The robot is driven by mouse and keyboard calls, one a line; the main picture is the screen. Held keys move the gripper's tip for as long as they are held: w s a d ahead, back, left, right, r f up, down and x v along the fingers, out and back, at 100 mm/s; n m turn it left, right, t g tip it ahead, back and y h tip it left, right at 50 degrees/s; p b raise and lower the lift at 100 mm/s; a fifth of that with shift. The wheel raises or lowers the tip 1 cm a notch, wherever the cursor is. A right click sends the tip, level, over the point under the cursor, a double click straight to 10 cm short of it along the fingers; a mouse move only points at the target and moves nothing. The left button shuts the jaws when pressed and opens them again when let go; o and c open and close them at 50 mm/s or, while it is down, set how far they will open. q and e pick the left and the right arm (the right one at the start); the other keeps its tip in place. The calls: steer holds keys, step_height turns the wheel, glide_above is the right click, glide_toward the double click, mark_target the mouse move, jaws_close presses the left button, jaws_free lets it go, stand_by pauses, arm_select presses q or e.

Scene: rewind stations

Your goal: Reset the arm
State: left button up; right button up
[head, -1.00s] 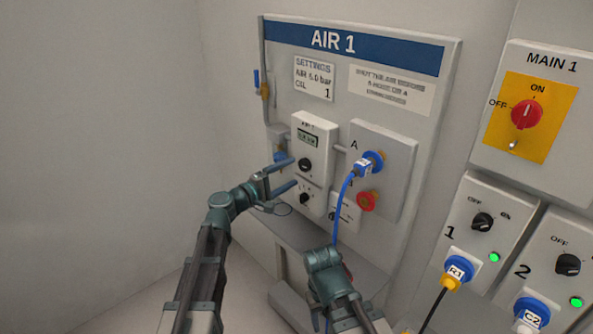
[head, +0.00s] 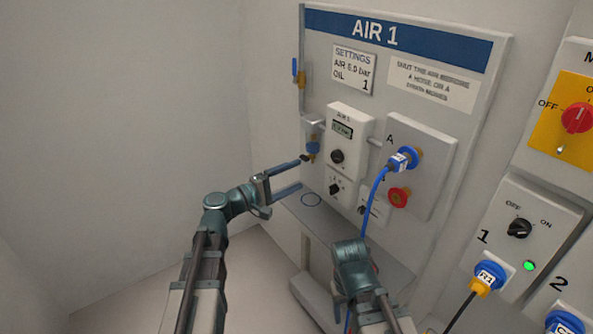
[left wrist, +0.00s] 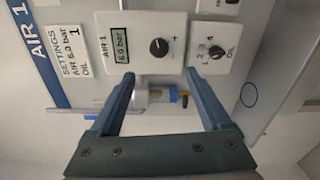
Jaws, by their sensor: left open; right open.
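My left gripper (head: 302,174) is open and empty, just left of the AIR 1 regulator box (head: 346,137). In the left wrist view its two fingers (left wrist: 159,76) are spread wide, with the filter fitting (left wrist: 155,97) showing between them, apart from both. The regulator display reads 6.0 bar (left wrist: 123,57). The oil knob (left wrist: 217,52) sits on the box beside it. My right gripper (head: 352,268) is low in front of the panel; its fingers are mostly hidden. A blue hose (head: 373,205) is plugged into port A (head: 402,160) and passes behind my right arm.
The AIR 1 panel (head: 455,50) stands on the right, above a grey ledge (head: 290,208) marked with a blue ring (head: 311,199). A red button (head: 399,197) sits below port A. Station 1 (head: 533,225) has a lit green lamp (head: 529,266). Free room lies left of my left arm.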

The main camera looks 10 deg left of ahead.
arm_select(q)
steer(key=s+d+f+m+g+y, duration=0.2)
steer(key=s+f+m+g, duration=0.15)
steer(key=f, duration=0.35)
steer(key=s+d+f+m+g+y, duration=0.25)
steer(key=s+f+g, duration=0.2)
steer(key=f, duration=0.25)
steer(key=s+a+f+m+g+y, duration=0.4)
steer(key=s+a+f+y, duration=0.45)
steer(key=s, duration=0.25)
steer(key=s+d+r+m+g+y+p, duration=0.1)
steer(key=s+d+r+m+p, duration=0.3)
steer(key=d+r+p, duration=0.6)
steer(key=shift+s+r, duration=0.35)
steer(key=shift+s, duration=0.55)
